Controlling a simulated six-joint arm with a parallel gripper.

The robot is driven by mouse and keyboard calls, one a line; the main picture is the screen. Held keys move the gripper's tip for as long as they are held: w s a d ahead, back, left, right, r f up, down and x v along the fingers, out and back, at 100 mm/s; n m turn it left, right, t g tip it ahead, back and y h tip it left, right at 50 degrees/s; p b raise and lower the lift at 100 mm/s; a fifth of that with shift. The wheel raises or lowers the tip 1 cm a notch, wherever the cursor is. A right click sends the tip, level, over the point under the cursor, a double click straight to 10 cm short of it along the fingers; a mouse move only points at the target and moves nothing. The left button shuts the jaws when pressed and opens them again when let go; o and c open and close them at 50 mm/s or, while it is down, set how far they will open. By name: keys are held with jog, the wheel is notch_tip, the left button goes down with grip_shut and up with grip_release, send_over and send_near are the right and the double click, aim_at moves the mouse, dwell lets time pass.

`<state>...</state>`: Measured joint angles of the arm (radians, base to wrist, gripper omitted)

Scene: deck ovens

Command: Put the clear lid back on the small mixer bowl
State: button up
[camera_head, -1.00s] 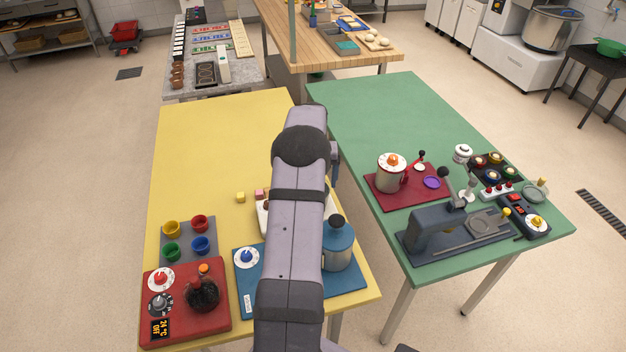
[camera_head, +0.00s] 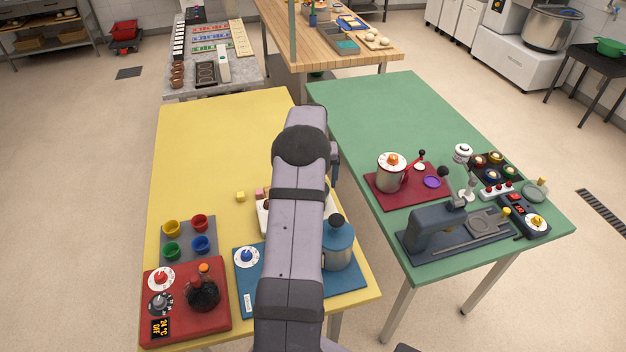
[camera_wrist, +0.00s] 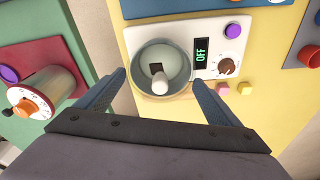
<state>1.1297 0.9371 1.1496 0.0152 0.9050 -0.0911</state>
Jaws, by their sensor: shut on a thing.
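The small mixer has a white base (camera_wrist: 205,30) with a dark display reading OFF and a brown knob. Its round bowl (camera_wrist: 153,46) shows in the wrist view between my fingers, with a dark square and a pale rounded piece inside its outline. My gripper (camera_wrist: 158,80) is shut on the clear lid (camera_wrist: 178,72), whose see-through disc spans between the two fingertips over the bowl. I cannot tell whether the lid touches the bowl's rim. In the head view my arm hides the gripper, the lid and most of the mixer; only an edge of its white base (camera_head: 263,222) shows.
Pink (camera_wrist: 223,89) and yellow (camera_wrist: 245,88) cubes lie beside the mixer on the yellow table (camera_head: 215,130). A red station (camera_head: 185,325) is at front left. The yellow table's far part is clear.

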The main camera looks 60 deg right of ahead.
dwell(0.8)
jog(key=o, duration=0.8)
jog(key=shift+r, duration=0.2)
jog(key=shift+r+p, duration=2.55)
jog(key=shift+r, duration=0.75)
grip_shut()
jog(key=shift+f+b, duration=1.2)
jog(key=shift+f, duration=0.8)
